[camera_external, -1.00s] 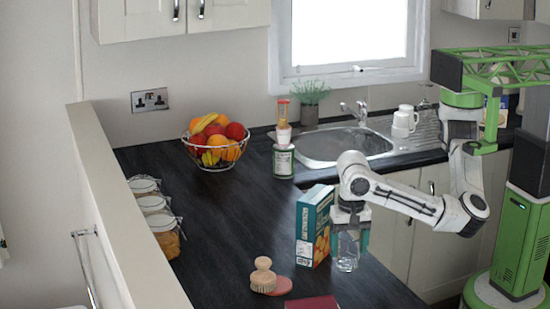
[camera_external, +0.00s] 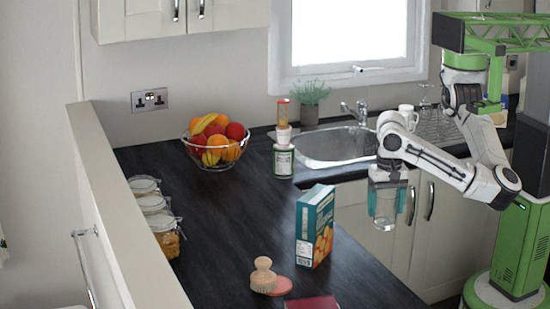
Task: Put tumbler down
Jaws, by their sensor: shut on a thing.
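The tumbler (camera_external: 386,207) is a clear glass, held upright in my gripper (camera_external: 386,204). My gripper points down and is shut on it, with a teal finger on either side of the glass. In the picture the glass shows against the white cupboard doors, to the right of the carton and beyond the dark worktop's edge. It appears clear of any surface. Its exact height relative to the worktop is hard to tell.
A teal carton (camera_external: 315,226) stands near the edge of the dark worktop (camera_external: 225,220). A brush (camera_external: 263,276), a red book (camera_external: 311,303), a fruit bowl (camera_external: 216,150), a green-labelled tin (camera_external: 283,161) and jars (camera_external: 160,228) stand around. The sink (camera_external: 335,145) is behind. The worktop's middle is clear.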

